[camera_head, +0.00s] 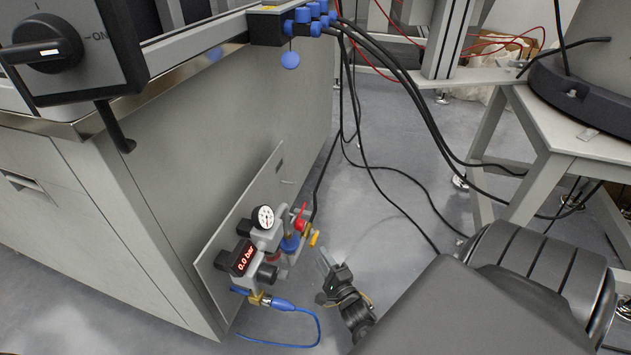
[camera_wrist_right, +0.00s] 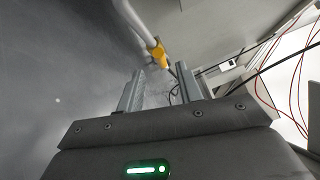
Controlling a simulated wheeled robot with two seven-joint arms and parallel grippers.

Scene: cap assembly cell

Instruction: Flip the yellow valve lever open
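The yellow valve lever (camera_head: 314,238) is a small piece on the right side of the valve assembly, low on the cabinet's side panel. It also shows in the right wrist view (camera_wrist_right: 159,54), just beyond the fingertips and roughly between them, at the end of a pale pipe (camera_wrist_right: 136,20). My right gripper (camera_head: 326,259) is just below and right of the lever, near the floor. In the wrist view its two fingers (camera_wrist_right: 158,80) stand apart with nothing between them. I see no contact with the lever. My left gripper is out of view.
Beside the lever are a red handle (camera_head: 300,215), a round gauge (camera_head: 263,217) and a display (camera_head: 244,257) reading 0.0 bar. A blue hose (camera_head: 300,310) loops below. Black cables (camera_head: 385,172) hang behind. The floor right of the valves is mostly clear.

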